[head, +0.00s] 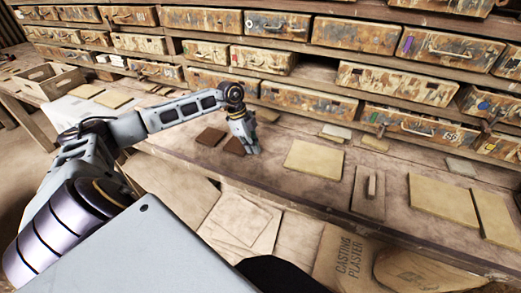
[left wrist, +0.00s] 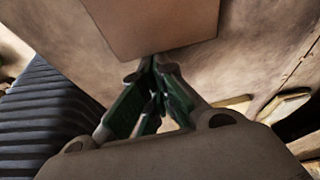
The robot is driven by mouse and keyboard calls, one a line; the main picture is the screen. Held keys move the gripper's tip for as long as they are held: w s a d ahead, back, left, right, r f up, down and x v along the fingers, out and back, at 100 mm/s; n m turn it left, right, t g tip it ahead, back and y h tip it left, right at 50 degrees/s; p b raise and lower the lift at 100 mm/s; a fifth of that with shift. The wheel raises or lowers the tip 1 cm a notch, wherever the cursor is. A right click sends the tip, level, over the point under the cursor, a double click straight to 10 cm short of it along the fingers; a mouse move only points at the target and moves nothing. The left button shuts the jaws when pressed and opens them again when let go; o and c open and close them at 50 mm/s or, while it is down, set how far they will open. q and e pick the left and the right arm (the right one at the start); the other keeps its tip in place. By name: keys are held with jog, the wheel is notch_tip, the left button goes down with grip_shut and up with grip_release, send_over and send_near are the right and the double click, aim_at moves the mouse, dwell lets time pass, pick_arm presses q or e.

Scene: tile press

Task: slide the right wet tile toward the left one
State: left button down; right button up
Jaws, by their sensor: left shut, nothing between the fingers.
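Two dark brown tiles lie flat on the wooden workbench. The left tile (head: 210,136) is in the open, with a narrow gap between it and the right tile (head: 233,146). My left gripper (head: 252,149) is shut and empty, pointing down at the right side of the right tile and hiding part of it. In the left wrist view, one brown tile (left wrist: 150,25) shows at the top, and my shut green-sided fingers (left wrist: 153,65) are at its near edge. I cannot tell whether they touch it. My right gripper is not in view.
A pale yellow board (head: 314,159) lies to the right, then a trowel-like float (head: 369,190) and more boards (head: 443,200). Shelves of worn drawers (head: 359,33) run behind the bench. A casting plaster sack (head: 350,258) is below the front edge.

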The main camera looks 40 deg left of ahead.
aim_at(239, 145)
pick_arm(q)
jog(key=shift+s+a, duration=0.2)
jog(key=shift+a, duration=0.6)
jog(key=shift+s+a, duration=0.15)
jog(key=shift+a, duration=0.6)
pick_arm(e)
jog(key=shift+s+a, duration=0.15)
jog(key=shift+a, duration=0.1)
pick_arm(q)
jog(key=shift+r, duration=0.2)
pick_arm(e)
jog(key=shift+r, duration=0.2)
